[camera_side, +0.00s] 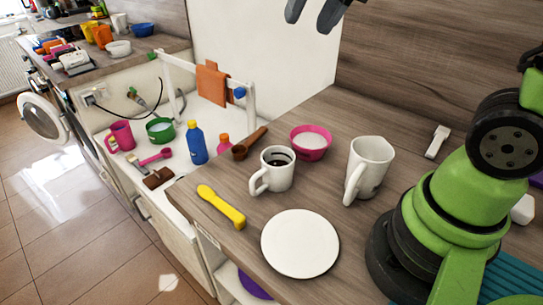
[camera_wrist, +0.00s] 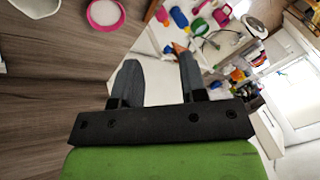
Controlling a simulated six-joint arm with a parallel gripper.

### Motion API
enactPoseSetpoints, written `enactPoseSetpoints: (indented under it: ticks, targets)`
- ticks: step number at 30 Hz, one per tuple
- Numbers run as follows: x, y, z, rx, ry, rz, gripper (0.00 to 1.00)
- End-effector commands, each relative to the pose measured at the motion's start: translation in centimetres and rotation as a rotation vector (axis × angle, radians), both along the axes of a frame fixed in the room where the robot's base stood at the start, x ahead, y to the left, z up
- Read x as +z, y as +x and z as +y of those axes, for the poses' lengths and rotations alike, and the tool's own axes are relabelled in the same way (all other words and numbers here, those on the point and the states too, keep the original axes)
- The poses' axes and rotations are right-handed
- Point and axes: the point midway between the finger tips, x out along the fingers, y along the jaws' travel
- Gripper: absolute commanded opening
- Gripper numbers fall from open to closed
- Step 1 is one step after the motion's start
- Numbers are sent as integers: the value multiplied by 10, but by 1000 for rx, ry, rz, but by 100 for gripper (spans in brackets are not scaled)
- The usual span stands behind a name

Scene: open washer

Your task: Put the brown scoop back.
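The brown scoop (camera_side: 249,144) lies on the wooden counter, left of the pink bowl (camera_side: 311,142) and behind the white mug with dark contents (camera_side: 273,170). The pink bowl holds something white. My gripper (camera_side: 314,14) is high above the counter at the top edge of the side view, well apart from the scoop. Its two dark fingers are spread with nothing between them. In the wrist view my gripper (camera_wrist: 157,68) also shows parted fingers, with the pink bowl at the upper left. I cannot make out the scoop clearly there.
A yellow utensil (camera_side: 221,207), a white plate (camera_side: 300,243) and a white pitcher (camera_side: 368,170) stand on the counter. Left of it, a lower white surface holds a blue bottle (camera_side: 196,145), a green bowl (camera_side: 160,129) and a pink mug (camera_side: 121,136).

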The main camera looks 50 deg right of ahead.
Motion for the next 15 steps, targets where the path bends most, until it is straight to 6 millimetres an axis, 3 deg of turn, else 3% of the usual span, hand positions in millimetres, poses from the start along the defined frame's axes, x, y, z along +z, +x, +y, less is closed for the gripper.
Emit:
enactPoseSetpoints:
  ticks: [1, 6, 10, 15]
  targets:
    - [4, -21, 4, 49, -3, -42, 39]
    - [0, -75, 14, 203, -26, -148, 39]
    - [-8, -100, 18, 279, -46, -205, 39]
    - [-15, -112, 21, 321, -59, -236, 39]
